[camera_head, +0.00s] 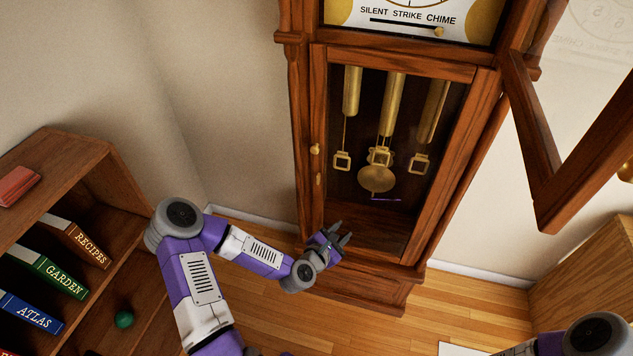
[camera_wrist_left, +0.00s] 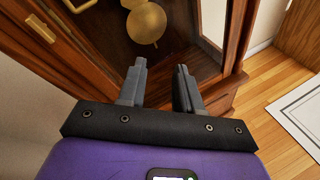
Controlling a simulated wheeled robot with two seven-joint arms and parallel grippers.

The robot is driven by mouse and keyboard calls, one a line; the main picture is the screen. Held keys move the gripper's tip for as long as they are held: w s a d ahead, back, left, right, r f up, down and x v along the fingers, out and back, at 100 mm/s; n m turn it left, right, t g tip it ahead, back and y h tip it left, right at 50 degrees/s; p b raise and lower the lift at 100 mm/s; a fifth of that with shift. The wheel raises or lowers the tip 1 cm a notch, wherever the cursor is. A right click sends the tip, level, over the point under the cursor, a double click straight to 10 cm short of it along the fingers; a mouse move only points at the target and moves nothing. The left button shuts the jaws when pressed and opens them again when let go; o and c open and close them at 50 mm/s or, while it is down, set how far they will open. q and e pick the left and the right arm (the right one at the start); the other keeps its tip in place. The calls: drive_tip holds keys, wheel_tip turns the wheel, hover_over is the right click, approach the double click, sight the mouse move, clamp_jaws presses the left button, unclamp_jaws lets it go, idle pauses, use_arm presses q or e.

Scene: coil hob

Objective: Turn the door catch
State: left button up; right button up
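The tall wooden clock has a long lower door (camera_head: 318,118) with a glass front, and it looks closed. On its left stile sit a round brass knob (camera_head: 315,149) and, below it, a small elongated brass piece (camera_head: 318,179); I cannot tell which is the catch. One elongated brass fitting (camera_wrist_left: 41,29) shows at the upper left of the left wrist view. My left gripper (camera_head: 342,234) is in front of the door's lower part, below and right of the fittings. Its fingers (camera_wrist_left: 161,66) are apart with nothing between them. My right gripper is out of view.
Behind the glass hang brass weights (camera_head: 392,95) and a pendulum disc (camera_head: 376,179). The upper dial door (camera_head: 553,165) stands swung open at the right. A bookcase (camera_head: 90,150) is at the left. Wooden floor (camera_head: 455,310) lies in front of the clock.

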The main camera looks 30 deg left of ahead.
sight(318, 177)
use_arm(q)
drive_tip(key=a+r+n+t+y, duration=0.3)
drive_tip(key=a+r+n+y, duration=0.2)
drive_tip(key=a+r+n, duration=0.4)
drive_tip(key=x, duration=0.2)
drive_tip(key=a+b+x, duration=0.1)
drive_tip(key=x, duration=0.2)
drive_tip(key=f+x, duration=0.1)
drive_tip(key=x, duration=0.2)
drive_tip(key=shift+a+b, duration=0.35)
clamp_jaws()
